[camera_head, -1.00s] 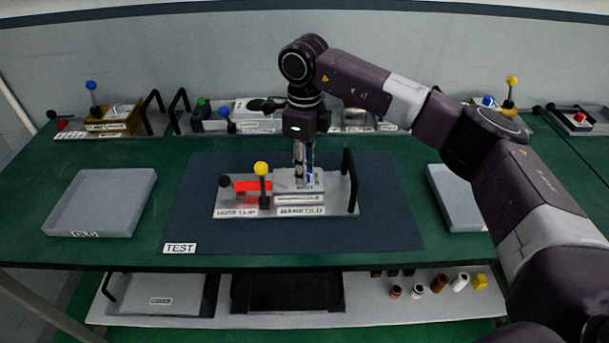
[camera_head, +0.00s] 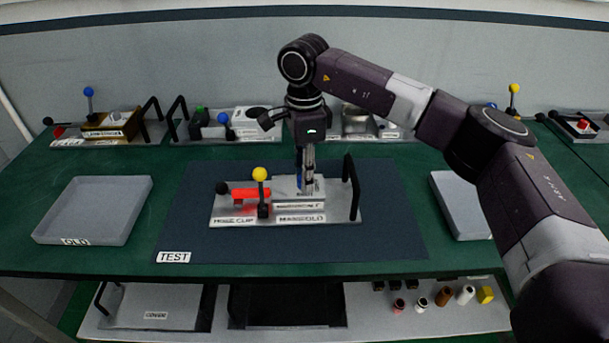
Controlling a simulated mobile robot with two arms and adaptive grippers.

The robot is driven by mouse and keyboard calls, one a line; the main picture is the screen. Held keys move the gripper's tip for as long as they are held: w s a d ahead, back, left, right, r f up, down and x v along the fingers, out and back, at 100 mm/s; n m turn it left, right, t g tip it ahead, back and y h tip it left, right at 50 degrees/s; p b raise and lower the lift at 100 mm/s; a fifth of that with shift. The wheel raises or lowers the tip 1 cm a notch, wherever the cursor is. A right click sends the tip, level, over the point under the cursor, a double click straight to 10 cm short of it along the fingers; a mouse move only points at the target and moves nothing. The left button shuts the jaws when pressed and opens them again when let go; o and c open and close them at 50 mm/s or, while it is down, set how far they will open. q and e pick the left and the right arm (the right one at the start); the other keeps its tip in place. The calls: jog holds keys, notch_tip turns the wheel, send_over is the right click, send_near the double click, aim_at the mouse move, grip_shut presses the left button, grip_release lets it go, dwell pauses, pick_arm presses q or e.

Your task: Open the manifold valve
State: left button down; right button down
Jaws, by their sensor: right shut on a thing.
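The manifold (camera_head: 300,206) is a grey block on a light metal plate (camera_head: 340,213), labelled MANIFOLD at the front. My right gripper (camera_head: 307,188) points straight down onto the top of the manifold. It is shut on the manifold valve, which is mostly hidden by the fingers; a bit of blue shows between them. On the same plate, to the left, a red hose clip (camera_head: 245,193) sits by an upright lever with a yellow ball (camera_head: 260,175). A black handle (camera_head: 352,187) stands at the plate's right end. My left gripper is not in view.
The plate stands on a dark TEST mat (camera_head: 200,235). A grey OLD tray (camera_head: 95,232) lies to the left, another tray (camera_head: 460,205) to the right, partly behind my arm. Several fixtures with handles line the back. A lower shelf (camera_head: 370,320) holds small parts.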

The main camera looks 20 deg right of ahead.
jog(key=shift+r, duration=0.1)
dwell(0.3)
jog(key=c, duration=1.6)
grip_release()
notch_tip(320, 180, up, 12)
